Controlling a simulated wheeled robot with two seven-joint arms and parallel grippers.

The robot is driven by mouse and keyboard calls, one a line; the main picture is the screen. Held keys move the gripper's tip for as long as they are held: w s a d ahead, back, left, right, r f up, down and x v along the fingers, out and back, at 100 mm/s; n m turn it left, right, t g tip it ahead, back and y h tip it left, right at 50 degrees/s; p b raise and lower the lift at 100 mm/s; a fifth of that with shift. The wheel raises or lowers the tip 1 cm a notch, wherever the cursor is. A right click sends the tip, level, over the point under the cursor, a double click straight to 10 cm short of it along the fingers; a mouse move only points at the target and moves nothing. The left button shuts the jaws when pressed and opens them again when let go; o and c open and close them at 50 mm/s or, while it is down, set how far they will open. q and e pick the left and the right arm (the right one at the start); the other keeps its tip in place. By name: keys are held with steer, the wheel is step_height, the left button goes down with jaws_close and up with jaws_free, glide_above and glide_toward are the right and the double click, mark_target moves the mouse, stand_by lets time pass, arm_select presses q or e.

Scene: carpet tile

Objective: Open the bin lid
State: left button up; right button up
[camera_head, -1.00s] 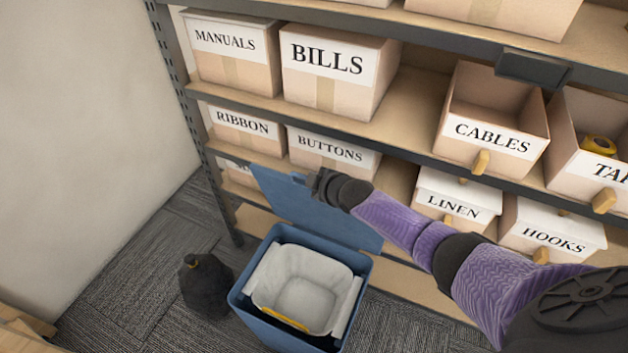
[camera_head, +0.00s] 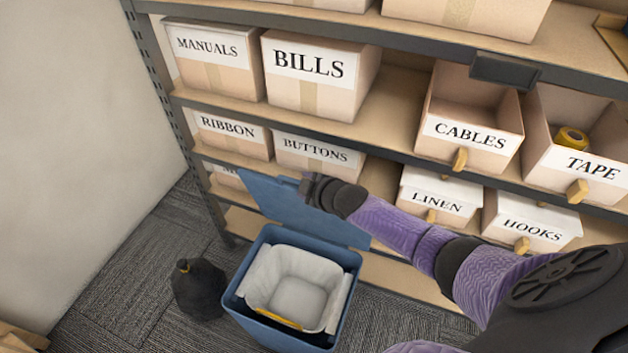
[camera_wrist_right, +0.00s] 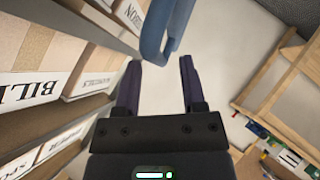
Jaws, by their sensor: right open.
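The blue bin (camera_head: 347,310) stands on the carpet in front of the shelf, with a white liner (camera_head: 300,285) and a yellow strip inside. Its blue lid (camera_head: 285,208) is raised and leans back toward the shelf, so the bin's mouth is uncovered. My right gripper (camera_head: 312,188) is at the lid's upper edge. In the right wrist view its two dark fingers (camera_wrist_right: 160,85) are apart, with the blue lid edge (camera_wrist_right: 165,35) just beyond and partly between the tips. Whether they touch it I cannot tell. My left gripper is not in view.
A black tied bag (camera_head: 199,290) stands on the carpet left of the bin. The shelf behind holds labelled boxes, among them the buttons box (camera_head: 318,157) and the linen box (camera_head: 438,194). A wall (camera_head: 80,130) is at the left.

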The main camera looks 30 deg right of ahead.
arm_select(q)
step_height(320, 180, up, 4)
steer(key=p, duration=0.3)
arm_select(e)
steer(key=v, duration=0.7)
